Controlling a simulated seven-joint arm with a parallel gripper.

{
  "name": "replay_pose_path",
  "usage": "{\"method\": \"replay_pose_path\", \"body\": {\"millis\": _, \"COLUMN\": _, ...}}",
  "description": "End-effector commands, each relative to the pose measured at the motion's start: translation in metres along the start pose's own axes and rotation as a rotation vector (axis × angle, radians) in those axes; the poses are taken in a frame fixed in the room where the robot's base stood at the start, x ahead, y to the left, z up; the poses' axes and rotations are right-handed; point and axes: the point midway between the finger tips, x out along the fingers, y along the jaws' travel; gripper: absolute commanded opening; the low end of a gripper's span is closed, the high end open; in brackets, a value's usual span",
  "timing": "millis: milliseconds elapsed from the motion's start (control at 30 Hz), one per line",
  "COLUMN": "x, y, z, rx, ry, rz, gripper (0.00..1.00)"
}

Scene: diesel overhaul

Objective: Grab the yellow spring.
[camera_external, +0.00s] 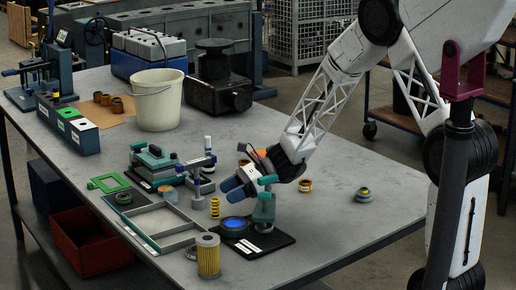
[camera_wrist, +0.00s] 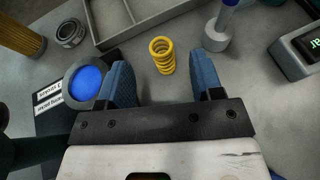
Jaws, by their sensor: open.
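The yellow spring (camera_external: 214,208) stands upright on the grey table, right of the grey divided tray and behind the yellow filter. In the wrist view the spring (camera_wrist: 162,56) is ahead of the gap between my two blue fingers, nearer the middle of that gap than either finger. My gripper (camera_wrist: 164,78) is open and empty, with the spring apart from both fingers. In the external view my gripper (camera_external: 231,188) is above the table, close to the spring on its right. Nothing hides the spring in either view.
A black stand with a blue disc (camera_external: 233,225) is beside my gripper. A yellow filter (camera_external: 208,255) and a grey tray (camera_external: 160,228) are near the front edge. A grey-and-blue post part (camera_wrist: 219,28) stands right of the spring.

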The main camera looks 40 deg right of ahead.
Motion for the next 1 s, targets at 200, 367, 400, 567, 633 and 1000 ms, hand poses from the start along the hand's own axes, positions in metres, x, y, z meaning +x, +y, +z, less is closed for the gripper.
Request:
{"method": "replay_pose_path", "body": {"millis": 200, "x": 0.017, "y": 0.0, "z": 0.0, "rx": 0.0, "ry": 0.001, "rz": 0.002, "gripper": 0.6}}
{"method": "replay_pose_path", "body": {"millis": 367, "x": 0.022, "y": 0.0, "z": 0.0, "rx": 0.001, "ry": 0.001, "rz": 0.0, "gripper": 0.6}}
{"method": "replay_pose_path", "body": {"millis": 400, "x": 0.022, "y": 0.0, "z": 0.0, "rx": 0.001, "ry": 0.001, "rz": 0.0, "gripper": 0.6}}
{"method": "replay_pose_path", "body": {"millis": 567, "x": 0.022, "y": 0.0, "z": 0.0, "rx": 0.001, "ry": 0.001, "rz": 0.0, "gripper": 0.6}}
{"method": "replay_pose_path", "body": {"millis": 633, "x": 0.022, "y": 0.0, "z": 0.0, "rx": 0.001, "ry": 0.001, "rz": 0.0, "gripper": 0.6}}
{"method": "replay_pose_path", "body": {"millis": 1000, "x": 0.051, "y": -0.001, "z": -0.001, "rx": 0.001, "ry": 0.0, "rz": 0.002, "gripper": 0.6}}
